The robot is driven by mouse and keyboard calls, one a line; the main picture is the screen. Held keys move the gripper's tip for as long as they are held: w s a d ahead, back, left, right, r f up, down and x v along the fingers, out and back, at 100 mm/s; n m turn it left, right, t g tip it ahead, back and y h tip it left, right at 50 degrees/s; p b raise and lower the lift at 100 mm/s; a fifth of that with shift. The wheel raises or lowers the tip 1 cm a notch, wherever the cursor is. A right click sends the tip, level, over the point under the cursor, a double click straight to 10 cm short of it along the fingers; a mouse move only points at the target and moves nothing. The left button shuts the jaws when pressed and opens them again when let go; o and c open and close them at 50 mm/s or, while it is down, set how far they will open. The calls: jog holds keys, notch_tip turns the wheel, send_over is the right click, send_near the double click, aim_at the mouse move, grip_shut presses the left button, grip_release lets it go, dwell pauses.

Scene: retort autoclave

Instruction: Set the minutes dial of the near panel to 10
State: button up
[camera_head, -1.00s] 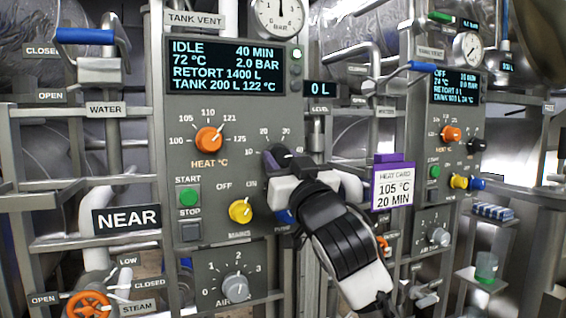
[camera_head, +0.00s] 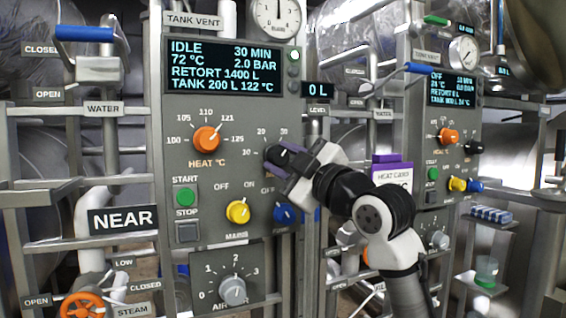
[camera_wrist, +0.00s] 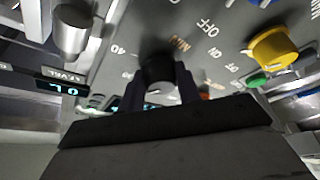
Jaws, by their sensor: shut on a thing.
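My gripper (camera_head: 282,160) is shut on this dial, reaching in from the lower right. In the wrist view the dark dial (camera_wrist: 157,72) stands between the two fingers, with the 40 mark beside it.
Around it on the panel are the orange heat dial (camera_head: 207,140), the yellow mains knob (camera_head: 238,211), a blue knob (camera_head: 285,214) just below my gripper, and the green start button (camera_head: 187,197). A second panel stands at right.

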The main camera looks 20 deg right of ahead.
jog(key=n+g, duration=0.1)
jog(key=n, duration=0.1)
jog(key=n+p, duration=0.1)
jog(key=n, duration=0.1)
jog(key=n+g, duration=0.1)
jog(key=n, duration=0.2)
jog(key=shift+d+r+g, duration=0.1)
jog(key=shift+r+g, duration=0.2)
jog(key=n+g+p, duration=0.1)
jog(key=n, duration=0.2)
jog(key=shift+r, duration=0.1)
jog(key=n+g+h+p, duration=0.1)
jog(key=n, duration=0.2)
jog(key=shift+r+p, duration=0.15)
jog(key=shift+p, duration=0.15)
jog(key=n+g+h+p, duration=0.1)
jog(key=n+h, duration=0.1)
jog(key=n, duration=0.1)
jog(key=shift+r+n, duration=0.1)
jog(key=shift+n, duration=0.2)
jog(key=shift+a+n+g+h+p, duration=0.15)
jog(key=shift+n+h+p, duration=0.1)
jog(key=shift+n+h, duration=0.45)
jog(key=shift+a+n+g+h+p, duration=0.2)
jog(key=shift+n+h, duration=0.3)
jog(key=shift+n, duration=0.4)
jog(key=shift+d, duration=0.1)
jog(key=o, duration=1)
jog(key=shift+c, duration=0.2)
